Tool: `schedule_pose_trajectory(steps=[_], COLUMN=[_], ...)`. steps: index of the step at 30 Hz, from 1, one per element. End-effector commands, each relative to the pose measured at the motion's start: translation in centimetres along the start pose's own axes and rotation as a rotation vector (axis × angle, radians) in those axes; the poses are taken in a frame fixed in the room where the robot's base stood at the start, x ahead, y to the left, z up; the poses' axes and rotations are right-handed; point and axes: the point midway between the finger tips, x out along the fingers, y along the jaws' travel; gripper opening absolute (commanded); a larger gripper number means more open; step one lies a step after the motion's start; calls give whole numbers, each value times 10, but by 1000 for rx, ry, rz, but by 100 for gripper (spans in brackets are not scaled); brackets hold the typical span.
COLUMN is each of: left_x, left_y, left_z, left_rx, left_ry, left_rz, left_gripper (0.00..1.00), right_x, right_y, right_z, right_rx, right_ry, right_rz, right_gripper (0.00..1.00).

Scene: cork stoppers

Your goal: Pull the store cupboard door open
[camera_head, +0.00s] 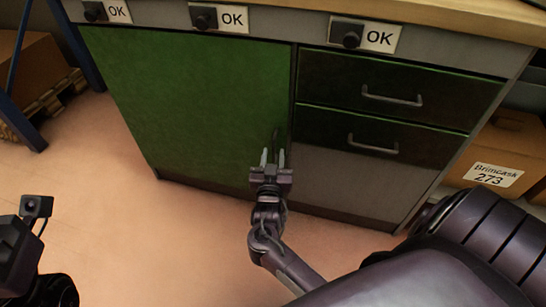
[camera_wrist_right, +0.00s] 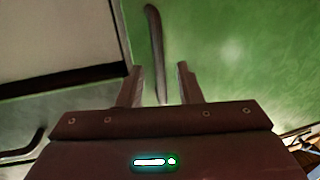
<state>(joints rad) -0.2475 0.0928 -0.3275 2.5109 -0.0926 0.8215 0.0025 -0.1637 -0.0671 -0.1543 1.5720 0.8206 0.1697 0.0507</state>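The store cupboard door (camera_head: 190,110) is a green panel at the left of the cupboard, and it looks shut. Its dark upright bar handle (camera_head: 275,140) is near the door's right edge; in the wrist view the handle (camera_wrist_right: 154,40) runs down between my fingers. My right gripper (camera_head: 272,157) is open in front of the door, its fingers on either side of the handle's near end, with gaps showing on both sides in the wrist view (camera_wrist_right: 159,78). Only dark parts of my left arm show at the lower left; its fingers are out of view.
Two green drawers (camera_head: 385,115) with bar handles are right of the door. A wooden worktop (camera_head: 400,12) with "OK" labels below it lies above. A "Brimcask 273" box (camera_head: 515,155) stands at right, a box on a pallet (camera_head: 35,75) at left. Floor (camera_head: 110,200) before the door is clear.

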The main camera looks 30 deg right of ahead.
Motion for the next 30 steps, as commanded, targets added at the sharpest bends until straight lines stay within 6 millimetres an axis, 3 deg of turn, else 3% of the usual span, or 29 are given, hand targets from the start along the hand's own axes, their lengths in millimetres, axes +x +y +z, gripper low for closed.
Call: schedule_pose_trajectory(steps=[11, 19, 30], left_x=[-1, -1, -1], left_y=[0, 0, 0], left_z=[0, 0, 0], left_rx=[1, 1, 1], left_ry=[4, 4, 4], left_rz=[3, 3, 2], left_gripper=[36, 36, 36], right_x=[11, 10, 10], right_y=[0, 0, -1], right_z=[0, 0, 0], right_rx=[0, 0, 0], right_ry=[-1, -1, -2], right_rz=[0, 0, -3], right_gripper=[32, 1, 0])
